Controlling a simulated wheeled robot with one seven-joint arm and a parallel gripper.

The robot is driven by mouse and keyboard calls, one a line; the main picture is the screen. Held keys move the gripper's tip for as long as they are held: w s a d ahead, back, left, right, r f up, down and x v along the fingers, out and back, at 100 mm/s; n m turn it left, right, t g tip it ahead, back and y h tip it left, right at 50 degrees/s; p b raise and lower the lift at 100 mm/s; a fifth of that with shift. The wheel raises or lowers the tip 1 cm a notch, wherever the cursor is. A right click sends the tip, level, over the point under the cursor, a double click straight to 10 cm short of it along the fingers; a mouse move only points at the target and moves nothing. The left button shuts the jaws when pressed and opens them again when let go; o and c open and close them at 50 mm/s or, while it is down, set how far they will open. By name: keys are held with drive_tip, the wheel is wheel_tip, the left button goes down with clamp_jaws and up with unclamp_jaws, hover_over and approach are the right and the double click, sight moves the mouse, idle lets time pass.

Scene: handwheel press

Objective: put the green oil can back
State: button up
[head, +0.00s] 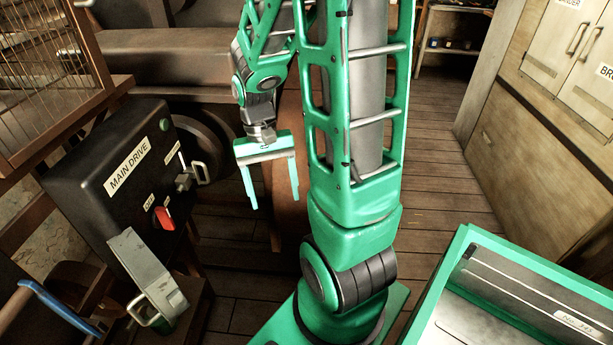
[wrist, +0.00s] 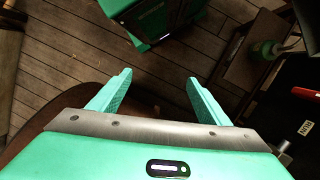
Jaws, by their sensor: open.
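A green rounded object, which looks like the oil can (wrist: 264,50), stands on a small wooden stand at the upper right of the wrist view. Only a little green shows at that spot in the head view, mostly hidden behind a grey metal cover. My gripper (head: 271,196) is open and empty, pointing down right of the black main drive box (head: 105,150). Its two fingers (wrist: 158,80) are spread in the wrist view with nothing between them. The can is well apart from them.
The drive box carries a red switch (head: 164,217), a latch handle (head: 198,172) and the grey cover (head: 143,268). A blue bar (head: 55,305) is at lower left. A green-rimmed tray (head: 445,275) is at lower right.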

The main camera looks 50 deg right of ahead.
drive_tip(key=s+d+r+n+t, duration=0.1)
drive_tip(key=s+r+t, duration=0.1)
drive_tip(key=s+r, duration=0.7)
drive_tip(key=shift+s+r+t+h, duration=0.4)
drive_tip(key=shift+s, duration=0.25)
